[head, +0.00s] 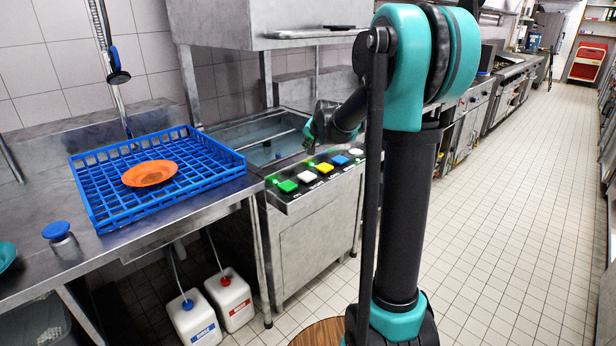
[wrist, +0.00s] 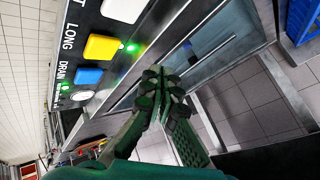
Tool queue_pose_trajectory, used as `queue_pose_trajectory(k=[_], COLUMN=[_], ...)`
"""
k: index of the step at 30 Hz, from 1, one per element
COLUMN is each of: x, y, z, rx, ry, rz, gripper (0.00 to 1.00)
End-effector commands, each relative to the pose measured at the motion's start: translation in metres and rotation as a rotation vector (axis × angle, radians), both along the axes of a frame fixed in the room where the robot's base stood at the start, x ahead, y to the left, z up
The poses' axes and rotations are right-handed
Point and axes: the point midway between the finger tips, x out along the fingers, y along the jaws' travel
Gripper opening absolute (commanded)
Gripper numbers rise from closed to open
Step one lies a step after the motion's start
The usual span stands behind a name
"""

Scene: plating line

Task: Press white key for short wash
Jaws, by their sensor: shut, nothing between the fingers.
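The white key (head: 306,176) sits on the dark control strip between the green key (head: 287,186) and the yellow key (head: 324,168). It also shows cut off at the top of the wrist view (wrist: 124,9), by a label ending in T. The yellow key (wrist: 102,47) there is labelled LONG and the blue key (wrist: 88,76) DRAIN. My gripper (wrist: 162,88) is shut and empty, with its fingertips together, to the right of and below the white key in the wrist view. In the head view my gripper (head: 309,138) is behind the key row, apart from the white key.
A blue rack (head: 232,170) with an orange plate (head: 150,173) stands on the steel counter left of the keys. A steel hood (head: 270,25) hangs above the open basin. A round pale knob (head: 356,152) ends the key row. Green lights glow on the strip.

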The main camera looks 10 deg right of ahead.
Motion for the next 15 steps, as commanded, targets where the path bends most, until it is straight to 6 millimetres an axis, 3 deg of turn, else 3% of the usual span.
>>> queue_pose_trajectory(k=[5,15], x=[0.0,0.0], y=[0.0,0.0], z=[-0.007,-0.05], rx=[-0.001,-0.001], ry=[0.0,0.0], rz=[0.001,0.0], gripper=[0.0,0.0])
